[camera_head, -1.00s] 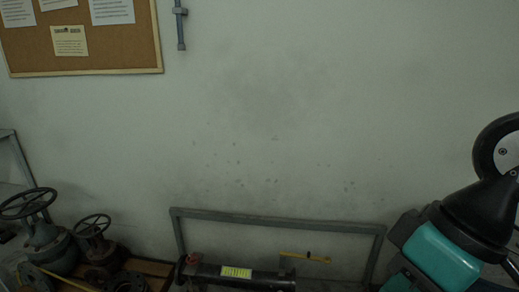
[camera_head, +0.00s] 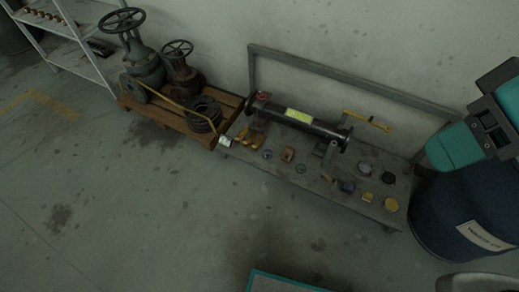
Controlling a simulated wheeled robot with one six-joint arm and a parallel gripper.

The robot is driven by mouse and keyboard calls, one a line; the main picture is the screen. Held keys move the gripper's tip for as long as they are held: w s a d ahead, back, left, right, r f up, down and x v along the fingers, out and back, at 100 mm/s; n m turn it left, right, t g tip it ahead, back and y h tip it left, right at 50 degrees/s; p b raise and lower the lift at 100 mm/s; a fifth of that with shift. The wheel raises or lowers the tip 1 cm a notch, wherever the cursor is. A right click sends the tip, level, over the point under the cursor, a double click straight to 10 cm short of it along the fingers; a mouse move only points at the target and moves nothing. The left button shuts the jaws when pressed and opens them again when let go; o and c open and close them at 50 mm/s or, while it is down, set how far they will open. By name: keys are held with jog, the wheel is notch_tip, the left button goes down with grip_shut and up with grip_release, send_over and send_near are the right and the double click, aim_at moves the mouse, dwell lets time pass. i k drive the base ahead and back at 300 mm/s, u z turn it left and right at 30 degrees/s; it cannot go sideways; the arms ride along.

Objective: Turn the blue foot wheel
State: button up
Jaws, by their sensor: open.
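I cannot make out a blue foot wheel for certain. A large gate valve (camera_head: 145,70) with a blue-green body and a dark spoked handwheel (camera_head: 122,20) stands upright on a wooden pallet at the upper left. A smaller brownish valve (camera_head: 182,77) with its own dark handwheel (camera_head: 177,47) stands beside it. Small round pieces, some bluish-green (camera_head: 267,154), lie on the low bench, too small to tell what they are. Parts of my arm show at the right edge. My gripper is not in view.
The low grey bench (camera_head: 240,150) carries a dark flanged pipe (camera_head: 298,122), a yellow tool (camera_head: 367,120) and several small parts. A dark blue drum (camera_head: 440,210) stands at its right end. The wooden pallet (camera_head: 140,107) is left of the bench. Open floor (camera_head: 150,220) lies in front.

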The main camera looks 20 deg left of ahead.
aim_at(267, 156)
jog(key=u, duration=0.45)
jog(key=k, duration=0.55)
jog(key=u, duration=0.05)
jog(key=i, duration=1.65)
jog(key=z, duration=0.2)
